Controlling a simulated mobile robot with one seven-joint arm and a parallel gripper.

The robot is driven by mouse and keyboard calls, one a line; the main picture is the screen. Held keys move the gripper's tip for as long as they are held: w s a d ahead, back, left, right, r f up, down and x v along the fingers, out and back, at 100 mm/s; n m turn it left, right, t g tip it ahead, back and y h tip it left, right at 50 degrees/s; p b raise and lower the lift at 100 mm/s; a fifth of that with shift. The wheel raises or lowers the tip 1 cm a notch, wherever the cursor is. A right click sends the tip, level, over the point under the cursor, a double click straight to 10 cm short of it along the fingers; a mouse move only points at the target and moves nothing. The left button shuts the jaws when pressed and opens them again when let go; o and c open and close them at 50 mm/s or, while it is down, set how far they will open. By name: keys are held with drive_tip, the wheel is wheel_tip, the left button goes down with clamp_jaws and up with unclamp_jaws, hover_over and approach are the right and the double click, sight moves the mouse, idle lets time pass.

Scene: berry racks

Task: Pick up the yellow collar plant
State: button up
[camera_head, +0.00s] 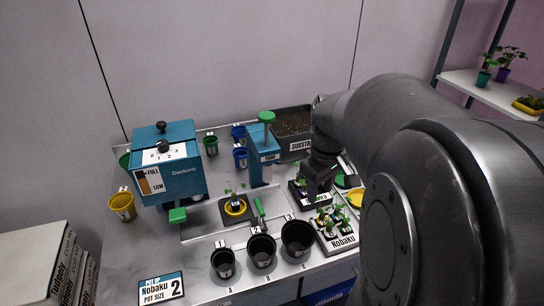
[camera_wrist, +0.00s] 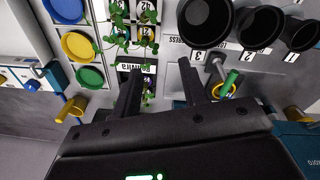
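My gripper (camera_head: 318,190) points down over the small black plant tray (camera_head: 297,193) right of the table's middle. In the wrist view its two fingers (camera_wrist: 160,95) are apart, with nothing visibly clamped between them; some leaves (camera_wrist: 148,98) show beside the left finger. A small seedling (camera_head: 235,190) stands at a yellow ring (camera_head: 236,207) on a black square base, left of my gripper. A yellow ring also shows in the wrist view (camera_wrist: 218,91), right of the fingers.
Three black pots (camera_head: 262,250) stand at the front. The blue dispenser (camera_head: 168,165) is at left, the blue press (camera_head: 262,160) behind. A substrate bin (camera_head: 292,125) is at the back. The Nobaku tray (camera_head: 341,243) is close in front of my gripper. Coloured discs (camera_wrist: 78,46) lie beside the trays.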

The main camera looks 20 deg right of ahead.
drive_tip(key=w+d+f, duration=0.1)
drive_tip(key=d+f, duration=0.1)
drive_tip(key=d, duration=0.1)
hover_over(323, 213)
drive_tip(key=shift+n+g, duration=0.4)
drive_tip(key=f, duration=0.3)
drive_tip(key=s+f, duration=0.1)
drive_tip(key=f, duration=0.1)
drive_tip(key=shift+f, duration=0.2)
drive_tip(key=shift+w+f, duration=0.25)
drive_tip(key=shift+f, duration=1.15)
drive_tip(key=shift+w+f, duration=0.2)
drive_tip(key=shift+f, duration=1.15)
drive_tip(key=c, duration=0.7)
drive_tip(key=shift+r, duration=0.1)
